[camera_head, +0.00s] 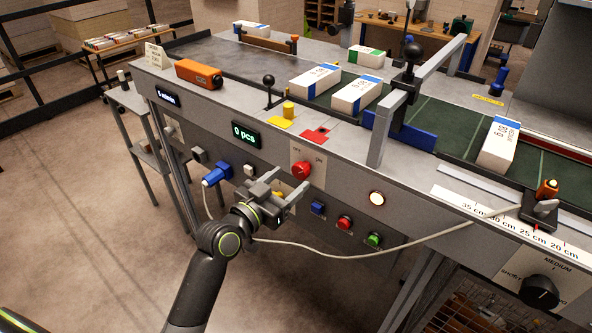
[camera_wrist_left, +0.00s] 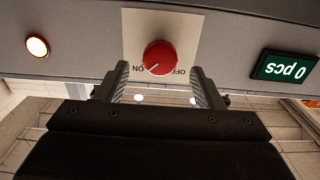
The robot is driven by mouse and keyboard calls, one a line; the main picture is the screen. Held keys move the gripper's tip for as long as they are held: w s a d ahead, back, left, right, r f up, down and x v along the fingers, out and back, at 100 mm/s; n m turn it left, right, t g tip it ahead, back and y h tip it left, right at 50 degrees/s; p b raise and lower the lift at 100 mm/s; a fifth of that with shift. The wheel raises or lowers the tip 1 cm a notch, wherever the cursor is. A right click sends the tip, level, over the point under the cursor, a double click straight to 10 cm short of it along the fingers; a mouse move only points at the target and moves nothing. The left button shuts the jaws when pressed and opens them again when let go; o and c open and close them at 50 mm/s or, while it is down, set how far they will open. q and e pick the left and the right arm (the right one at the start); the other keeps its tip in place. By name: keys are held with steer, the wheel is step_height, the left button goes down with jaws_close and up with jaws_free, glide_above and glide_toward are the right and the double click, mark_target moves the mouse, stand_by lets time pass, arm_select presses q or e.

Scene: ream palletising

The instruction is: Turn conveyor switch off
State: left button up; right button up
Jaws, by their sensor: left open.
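The conveyor switch is a red rotary knob (camera_head: 301,170) on a pale plate marked OFF and ON, on the front panel of the conveyor bench. In the left wrist view the red knob (camera_wrist_left: 160,57) appears upside down, its white pointer line slanting to the ON side. My left gripper (camera_head: 290,192) is open and empty in front of the panel, just below the knob. In the wrist view its two fingers (camera_wrist_left: 160,82) stand on either side of the knob's lower edge, apart from it. My right gripper is not in view.
A green display (camera_head: 246,135) reads 0 pcs. A lit round lamp (camera_head: 376,199), a red button (camera_head: 344,222) and a green button (camera_head: 375,239) sit on the panel. A blue plug (camera_head: 217,175) and a loose cable are near my arm. Paper reams (camera_head: 357,95) lie on the belt.

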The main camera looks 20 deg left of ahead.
mark_target(298, 173)
arm_select(q)
steer(key=shift+x, duration=1.9)
steer(key=c, duration=1)
